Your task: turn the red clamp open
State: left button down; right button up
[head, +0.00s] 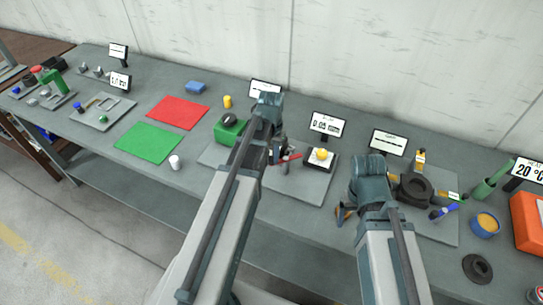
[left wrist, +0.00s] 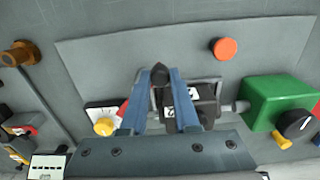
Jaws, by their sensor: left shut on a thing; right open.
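The red clamp (head: 291,158) shows as a short red bar on the grey plate, between a green block (head: 229,131) and a small stand with a yellow knob (head: 322,154). My left gripper (head: 276,150) is down at the clamp and hides part of it. In the left wrist view its blue fingers (left wrist: 161,78) are closed on a dark rounded end piece, with a bit of red (left wrist: 123,108) beside the left finger. A black and grey fixture (left wrist: 203,100) is right of the fingers, towards the green block. My right gripper (head: 345,214) is open and empty at the plate's right side.
An orange disc (left wrist: 225,48) lies on the plate. Small displays (head: 328,124) stand behind.

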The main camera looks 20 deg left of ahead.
pick_arm(q)
jog(key=c, duration=0.7)
grip_release()
jog(key=shift+o, duration=0.2)
jog(key=shift+r, duration=0.15)
notch_tip(320, 180, up, 14)
jog(key=p, duration=1.3)
jog(key=shift+f+p, duration=0.25)
jog(key=shift+p, duration=0.15)
